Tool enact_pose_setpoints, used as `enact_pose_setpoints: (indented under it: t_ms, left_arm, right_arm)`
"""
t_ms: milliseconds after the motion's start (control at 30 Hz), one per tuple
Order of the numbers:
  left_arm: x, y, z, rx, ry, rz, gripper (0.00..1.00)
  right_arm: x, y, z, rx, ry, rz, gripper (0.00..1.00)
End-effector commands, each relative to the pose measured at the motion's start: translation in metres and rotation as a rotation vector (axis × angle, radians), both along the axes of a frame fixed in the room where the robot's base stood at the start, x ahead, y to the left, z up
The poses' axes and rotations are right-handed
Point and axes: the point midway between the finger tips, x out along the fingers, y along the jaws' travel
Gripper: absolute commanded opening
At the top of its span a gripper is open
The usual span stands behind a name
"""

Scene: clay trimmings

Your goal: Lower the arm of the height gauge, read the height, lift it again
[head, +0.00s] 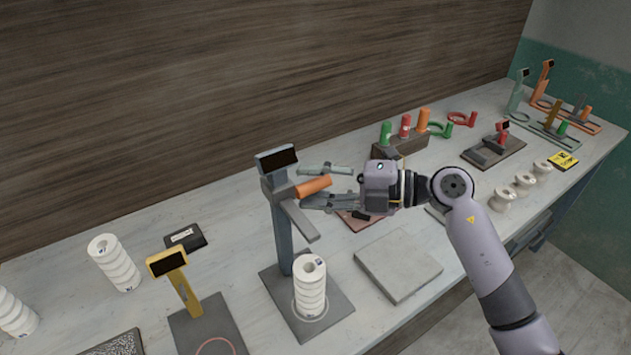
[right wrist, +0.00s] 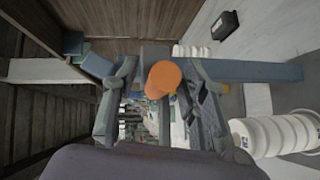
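The height gauge has a blue-grey post (head: 281,235) on a dark base plate (head: 334,300), a dark, blank display (head: 277,158) on top, a grey arm (head: 299,222) and an orange handle (head: 314,187). A stack of white rings (head: 310,289) stands upright on the base. The arm is up, with a gap above the stack. My right gripper (head: 327,187) is at the handle, one finger above it and one below. In the right wrist view the handle (right wrist: 164,79) sits between the spread fingers, with space beside it. My left gripper is not in view.
A yellow gauge (head: 167,263) stands at the front left, near more white ring stacks (head: 114,262). A grey slab (head: 398,265) lies right of the gauge. A block with coloured handles (head: 401,143) stands behind my right gripper. Several small gauges are at the far right.

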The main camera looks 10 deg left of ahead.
Motion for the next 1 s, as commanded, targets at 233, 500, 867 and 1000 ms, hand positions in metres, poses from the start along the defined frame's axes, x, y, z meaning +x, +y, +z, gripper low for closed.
enact_pose_setpoints:
  t_ms: [233,500,867,1000]
  left_arm:
    - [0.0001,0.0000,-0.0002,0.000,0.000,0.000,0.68]
    - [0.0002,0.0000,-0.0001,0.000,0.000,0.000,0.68]
    - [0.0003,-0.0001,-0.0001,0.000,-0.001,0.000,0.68]
    - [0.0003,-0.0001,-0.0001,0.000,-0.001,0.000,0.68]
  right_arm:
    - [0.0000,-0.0003,-0.0004,0.000,0.000,0.000,0.35]
    - [0.0001,-0.0004,-0.0003,0.000,0.001,0.000,0.17]
    - [0.0000,-0.0006,-0.0004,-0.001,0.001,0.000,0.00]
    - [0.0000,-0.0006,-0.0004,-0.001,0.001,0.000,0.00]
